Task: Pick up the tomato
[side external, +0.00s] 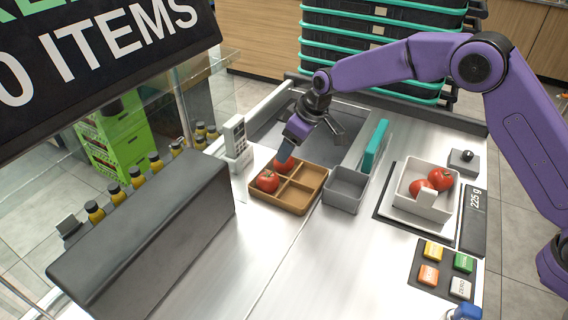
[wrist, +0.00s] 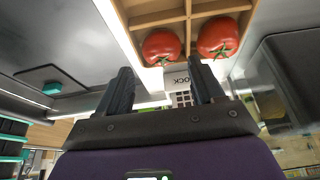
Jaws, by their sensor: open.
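Two red tomatoes sit in the left-hand compartments of a divided wooden tray (side external: 297,208). The front tomato (side external: 267,181) is fully visible. The rear tomato (side external: 281,166) is partly covered by my gripper (side external: 286,154), which is tilted down beside or just over it. In the wrist view, my gripper (wrist: 160,68) is open with nothing between its fingers. One tomato (wrist: 161,46) appears just past the fingertips, and the other (wrist: 217,37) lies to its right. Contact with a tomato cannot be told. Two more tomatoes (side external: 440,179) are in a white bin (side external: 430,210).
A grey bin (side external: 345,190) stands against the wooden tray's right side. A white keypad device (side external: 236,145) stands close behind the tray at left. A teal-topped divider (side external: 376,145) rises at right.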

